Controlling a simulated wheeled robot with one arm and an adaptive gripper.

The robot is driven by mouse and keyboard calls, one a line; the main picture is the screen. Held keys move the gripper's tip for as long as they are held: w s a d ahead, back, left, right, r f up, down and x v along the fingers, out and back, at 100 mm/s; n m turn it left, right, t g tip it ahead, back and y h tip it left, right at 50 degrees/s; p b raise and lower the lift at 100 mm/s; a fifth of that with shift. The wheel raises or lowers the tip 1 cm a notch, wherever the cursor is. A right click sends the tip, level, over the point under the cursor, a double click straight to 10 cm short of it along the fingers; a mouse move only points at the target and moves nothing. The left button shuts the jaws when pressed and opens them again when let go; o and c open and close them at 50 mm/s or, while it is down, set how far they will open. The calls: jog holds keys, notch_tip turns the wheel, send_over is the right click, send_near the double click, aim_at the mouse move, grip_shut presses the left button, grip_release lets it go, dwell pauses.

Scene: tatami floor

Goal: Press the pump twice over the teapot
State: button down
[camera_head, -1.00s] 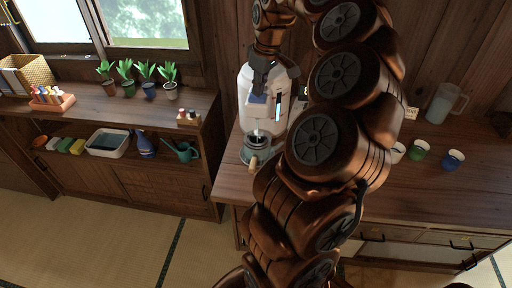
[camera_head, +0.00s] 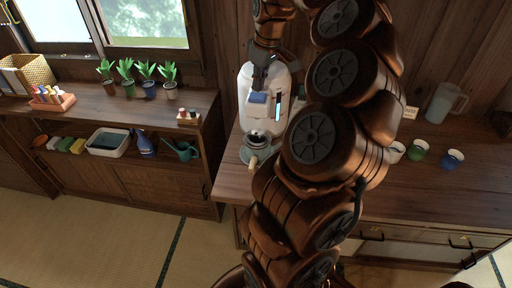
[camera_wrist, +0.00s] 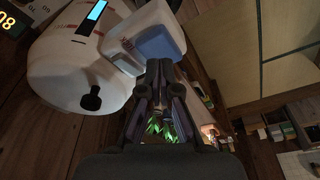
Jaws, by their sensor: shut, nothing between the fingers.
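The white pump dispenser (camera_head: 246,100) stands upright on the counter against the wall. Its blue press pad (camera_head: 258,97) faces up at the front; it also shows in the wrist view (camera_wrist: 158,43). The small dark grey teapot (camera_head: 258,147) sits below the front of the dispenser, its pale handle pointing toward me. My gripper (camera_head: 260,84) is shut and empty, just above and behind the pad in the head view. In the wrist view my gripper (camera_wrist: 159,65) has its fingertips together close to the pad's edge; I cannot tell whether they touch.
A lower shelf unit at left holds potted plants (camera_head: 149,85). My arm hides the middle of the counter.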

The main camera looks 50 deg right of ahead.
jog(key=shift+r+p, duration=1.05)
jog(key=shift+r, duration=1.95)
jog(key=s+a+f+n+g, duration=0.1)
jog(key=s+a, duration=0.1)
jog(key=a, duration=0.9)
jog(key=s+a+f+n, duration=0.1)
jog(key=s+a, duration=0.1)
jog(key=a, duration=1)
jog(key=s+a+f+m+g, duration=0.1)
jog(key=s+a+f, duration=0.4)
jog(key=s, duration=0.4)
jog(key=s+a+f+m+g, duration=0.2)
jog(key=s+a+f, duration=0.2)
jog(key=s, duration=0.6)
jog(key=shift+s+a+f, duration=0.2)
jog(key=shift+a+f, duration=0.15)
jog(key=shift+f, duration=0.3)
